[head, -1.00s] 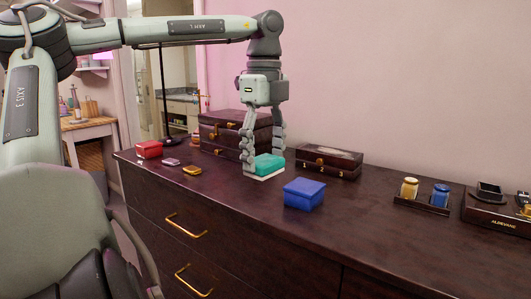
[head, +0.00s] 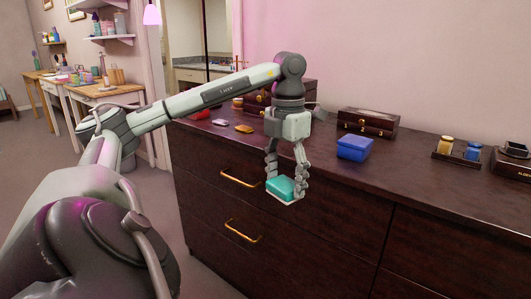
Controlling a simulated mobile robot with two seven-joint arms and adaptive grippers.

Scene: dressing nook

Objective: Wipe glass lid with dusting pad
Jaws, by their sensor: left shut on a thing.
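My left gripper (head: 285,185) is shut on the dusting pad (head: 280,188), a teal block with a white underside. It holds the pad in the air, and in the head view the pad shows against the dresser's drawer fronts, below the top's front edge. A low dark brown case (head: 368,123) with a glass lid and gold clasps stands closed on the dresser top, near the wall, up and right of the gripper and apart from the pad. My right gripper is out of view.
On the dresser top (head: 420,185), a blue box (head: 354,148) stands just in front of the glass-lidded case. A taller brown case (head: 258,100) is partly hidden behind my left arm. A tray with jars (head: 457,150) stands to the right. Drawer handles (head: 240,178) stick out in front.

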